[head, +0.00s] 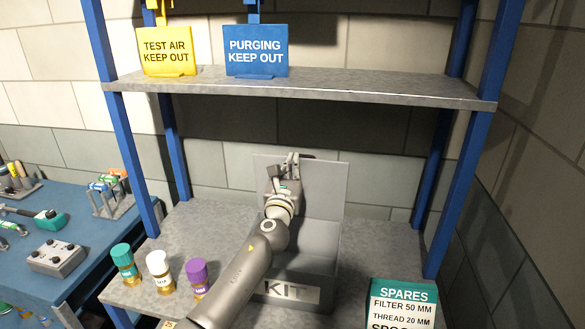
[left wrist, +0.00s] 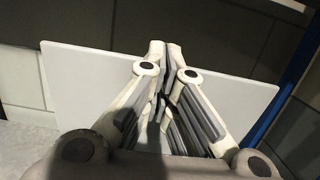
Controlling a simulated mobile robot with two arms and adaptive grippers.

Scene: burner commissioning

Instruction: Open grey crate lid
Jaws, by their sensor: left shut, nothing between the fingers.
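The grey crate (head: 322,262) stands on the lower shelf, with a KIT label on its front. Its lid (head: 328,183) stands upright at the back, so the crate is open. The lid also shows as a pale panel in the left wrist view (left wrist: 85,85). My left arm reaches over the crate from the front. My left gripper (head: 293,158) is at the lid's upper edge, in front of its face; its fingers (left wrist: 162,70) are together with nothing between them. I cannot tell whether it touches the lid. My arm hides part of the crate. My right gripper is not in view.
Green (head: 124,264), white (head: 160,272) and purple-capped (head: 197,278) containers stand left of the crate. A SPARES sign (head: 402,303) is at the front right. The upper shelf (head: 350,89) holds yellow (head: 167,52) and blue (head: 256,50) signs. Blue posts (head: 457,150) frame the rack.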

